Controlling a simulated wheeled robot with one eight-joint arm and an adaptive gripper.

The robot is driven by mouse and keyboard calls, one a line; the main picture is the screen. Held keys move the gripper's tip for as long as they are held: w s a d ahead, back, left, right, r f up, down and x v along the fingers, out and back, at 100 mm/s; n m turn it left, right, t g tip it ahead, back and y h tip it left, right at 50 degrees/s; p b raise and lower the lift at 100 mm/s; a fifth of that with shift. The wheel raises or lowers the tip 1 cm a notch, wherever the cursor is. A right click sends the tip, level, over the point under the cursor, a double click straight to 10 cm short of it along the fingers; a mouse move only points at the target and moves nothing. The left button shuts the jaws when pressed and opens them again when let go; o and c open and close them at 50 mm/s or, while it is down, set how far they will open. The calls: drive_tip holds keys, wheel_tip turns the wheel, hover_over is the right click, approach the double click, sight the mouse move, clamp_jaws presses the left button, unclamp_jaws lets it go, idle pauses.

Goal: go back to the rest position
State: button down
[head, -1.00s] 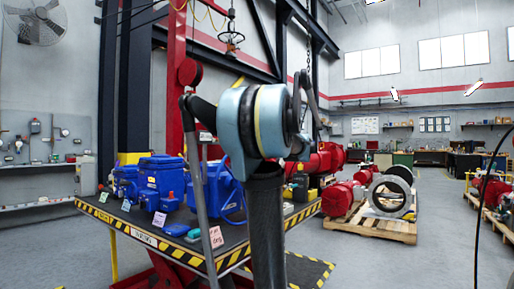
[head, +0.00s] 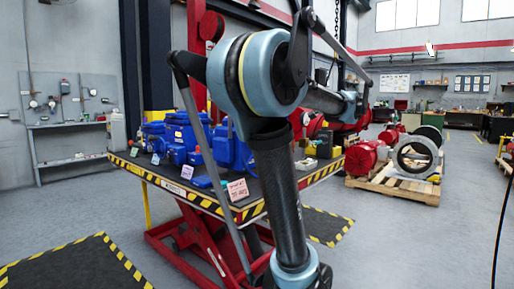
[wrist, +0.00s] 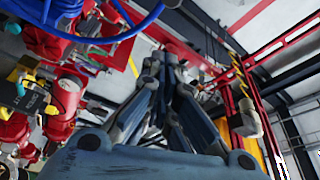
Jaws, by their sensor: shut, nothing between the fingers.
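My gripper (wrist: 168,65) shows in the middle of the wrist view, its grey-blue fingers close together with nothing between them. In the head view my arm stands folded in front of the lift table, and I cannot make out the gripper there. Blue valve actuators (head: 185,135) stand on the left part of the lift table (head: 165,185). In the wrist view red machinery (wrist: 70,92) with a blue cable (wrist: 110,38) lies to the left of the fingers, apart from them as far as I can tell.
A pallet (head: 400,188) with red parts and a grey ring stands on the floor at the right. A striped floor mat (head: 75,265) lies at the lower left. A wall bench (head: 70,125) stands at the far left. Open floor shows at the right.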

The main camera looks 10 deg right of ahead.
drive_tip(key=s+a+f+n+g, duration=0.3)
drive_tip(key=s+a+f+g, duration=0.25)
drive_tip(key=a+f, duration=0.6)
drive_tip(key=s+a+f+n+g, duration=0.3)
drive_tip(key=s+a+f+g, duration=0.25)
drive_tip(key=a+f, duration=0.6)
drive_tip(key=s+d+f+n+g+h, duration=0.1)
drive_tip(key=s+d+f+g+h, duration=0.1)
drive_tip(key=s+f, duration=0.8)
drive_tip(key=s+d+f+n+g+h, duration=0.2)
drive_tip(key=s+d+f+h, duration=0.2)
drive_tip(key=s+f, duration=0.6)
wheel_tip(320, 180, down, 7)
drive_tip(key=shift+d+r+g+h, duration=0.15)
drive_tip(key=shift+d+g+h, duration=0.15)
drive_tip(key=shift+h, duration=0.5)
drive_tip(key=shift+s, duration=0.1)
drive_tip(key=shift+w+a+f, duration=0.1)
drive_tip(key=shift+w+f, duration=0.1)
drive_tip(key=shift+w, duration=0.25)
